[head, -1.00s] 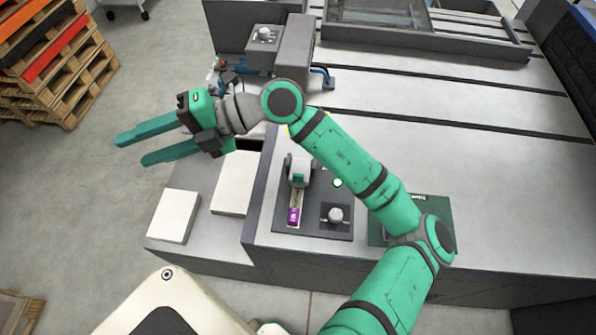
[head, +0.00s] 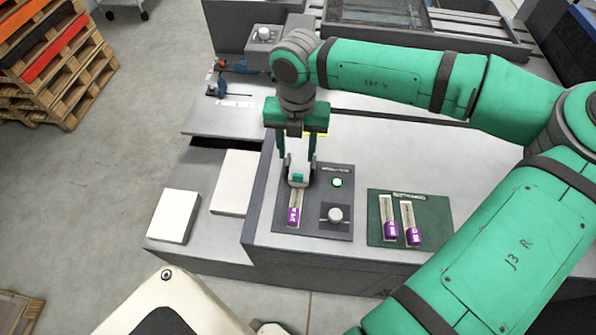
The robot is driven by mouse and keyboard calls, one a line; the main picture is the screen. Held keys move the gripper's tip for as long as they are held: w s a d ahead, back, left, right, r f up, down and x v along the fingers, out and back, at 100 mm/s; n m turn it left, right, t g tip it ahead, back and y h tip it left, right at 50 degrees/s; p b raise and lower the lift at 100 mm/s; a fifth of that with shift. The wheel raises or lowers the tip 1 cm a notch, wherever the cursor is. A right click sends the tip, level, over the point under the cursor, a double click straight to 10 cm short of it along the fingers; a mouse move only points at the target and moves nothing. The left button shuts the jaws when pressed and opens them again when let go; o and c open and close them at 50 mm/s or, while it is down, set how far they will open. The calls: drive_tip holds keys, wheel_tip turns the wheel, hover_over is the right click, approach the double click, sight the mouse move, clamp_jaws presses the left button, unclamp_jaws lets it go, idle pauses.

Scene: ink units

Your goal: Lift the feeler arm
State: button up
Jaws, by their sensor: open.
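A grey and white part with a teal mark, which looks like the feeler arm (head: 297,177), stands on the dark control panel (head: 328,225). A purple-ended strip (head: 293,215) sticks out from under its front end. My gripper (head: 297,158) points down over this part from behind. Its teal fingers are apart, one on each side of the part's upper end. I cannot tell whether they touch it. The gripper hides the back of the part.
A round knob (head: 335,214) and a lit green button (head: 337,182) sit right of the part. A green mat (head: 436,225) holds two purple-ended strips (head: 401,220). Two pale blocks (head: 234,182) lie to the left. A grey machine housing (head: 262,45) stands behind.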

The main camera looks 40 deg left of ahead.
sight(299, 174)
wheel_tip(299, 174, down, 11)
drive_tip(key=shift+w+d+r, duration=0.1)
drive_tip(key=shift+w, duration=0.05)
idle(0.4)
clamp_jaws()
drive_tip(key=shift+w, duration=0.15)
